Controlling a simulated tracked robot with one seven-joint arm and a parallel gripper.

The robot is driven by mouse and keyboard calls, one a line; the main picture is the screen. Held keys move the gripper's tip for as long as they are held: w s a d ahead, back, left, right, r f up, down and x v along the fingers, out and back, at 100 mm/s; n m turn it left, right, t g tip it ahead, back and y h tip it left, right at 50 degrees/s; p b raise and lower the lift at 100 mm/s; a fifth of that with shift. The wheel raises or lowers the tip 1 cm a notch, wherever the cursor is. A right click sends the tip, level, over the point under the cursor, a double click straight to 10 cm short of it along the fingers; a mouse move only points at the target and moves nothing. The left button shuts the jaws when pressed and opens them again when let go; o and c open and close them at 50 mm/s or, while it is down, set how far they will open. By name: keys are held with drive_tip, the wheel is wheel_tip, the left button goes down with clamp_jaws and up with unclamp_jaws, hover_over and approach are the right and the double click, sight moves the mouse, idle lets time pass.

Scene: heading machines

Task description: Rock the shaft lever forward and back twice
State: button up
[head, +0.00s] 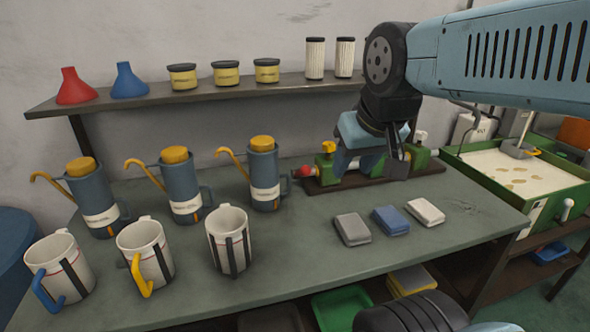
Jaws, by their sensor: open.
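My gripper (372,166) is open and points down over the middle of the fixture, between the two green blocks. It hides the middle of the shaft. I cannot make out the shaft lever, nor whether the fingers touch anything.
Grey, blue and white blocks (390,220) lie in front of the fixture. Blue oil cans (265,182) and white mugs (229,240) stand to the left. A shelf (130,100) runs behind. A green tray (480,158) stands at right.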

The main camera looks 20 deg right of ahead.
drive_tip(key=n+g+h, duration=0.1)
drive_tip(key=n, duration=0.1)
hover_over(303, 172)
drive_tip(key=s, duration=0.2)
wheel_tip(303, 172, down, 6)
drive_tip(key=x, duration=1.3)
drive_tip(key=shift+w+f, duration=0.3)
drive_tip(key=shift+w, duration=0.05)
clamp_jaws()
